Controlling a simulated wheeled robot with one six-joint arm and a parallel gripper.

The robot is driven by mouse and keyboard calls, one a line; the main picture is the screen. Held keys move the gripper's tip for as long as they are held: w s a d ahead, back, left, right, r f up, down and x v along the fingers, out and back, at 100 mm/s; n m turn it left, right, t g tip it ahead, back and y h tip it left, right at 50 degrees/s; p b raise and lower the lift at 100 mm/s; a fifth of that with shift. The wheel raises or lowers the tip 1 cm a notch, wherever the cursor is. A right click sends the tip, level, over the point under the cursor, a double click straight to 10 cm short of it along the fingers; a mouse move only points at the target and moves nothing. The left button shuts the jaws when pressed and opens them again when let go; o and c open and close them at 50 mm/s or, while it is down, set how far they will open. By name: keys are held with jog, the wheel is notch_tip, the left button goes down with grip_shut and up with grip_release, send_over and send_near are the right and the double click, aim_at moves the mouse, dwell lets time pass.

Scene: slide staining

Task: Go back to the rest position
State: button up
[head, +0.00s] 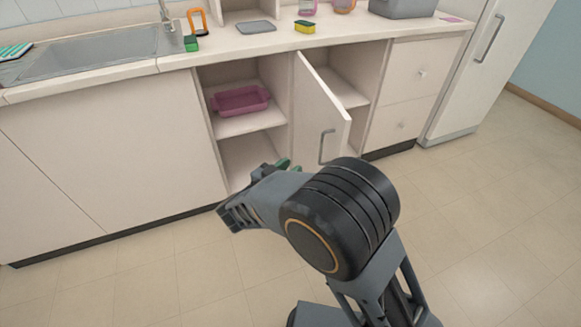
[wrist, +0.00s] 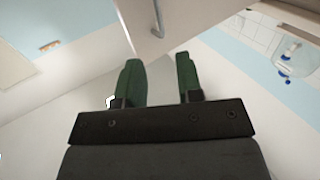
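My gripper shows in the wrist view (wrist: 160,82) with its two green fingers apart and nothing between them. In the head view only a bit of its green fingers (head: 284,164) shows past my arm, in front of the open lower cabinet. The cabinet door (head: 322,108) stands open, swung outward, just beyond and to the right of the gripper. Its handle (head: 327,146) also shows in the wrist view (wrist: 157,32), above the fingertips. I cannot tell how far the fingers are from the door.
A pink tray (head: 240,101) lies on the cabinet shelf. The counter above holds a sink (head: 100,52), a yellow sponge (head: 305,27), a grey flat tray (head: 256,27) and a grey bin (head: 403,7). A white fridge (head: 480,70) stands at right. The floor (head: 490,200) at right is clear.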

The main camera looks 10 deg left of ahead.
jog(key=a+f+n+g+y, duration=0.3)
jog(key=a+f+n+y, duration=0.25)
jog(key=a+y, duration=0.5)
jog(key=s+d+r+g+p, duration=0.3)
jog(key=d+r+p, duration=0.5)
jog(key=d+r, duration=0.3)
jog(key=s+d+r+g+h+p, duration=0.1)
jog(key=s+d+r+g+p, duration=0.2)
jog(key=s+d+r+p, duration=0.3)
jog(key=s+d+r+g+p, duration=0.3)
jog(key=d+r+p, duration=0.8)
jog(key=d+r, duration=0.5)
jog(key=s+d, duration=0.1)
jog(key=d, duration=0.3)
jog(key=shift+s+r+p, duration=0.15)
jog(key=shift+s+p, duration=0.1)
jog(key=shift+p, duration=0.05)
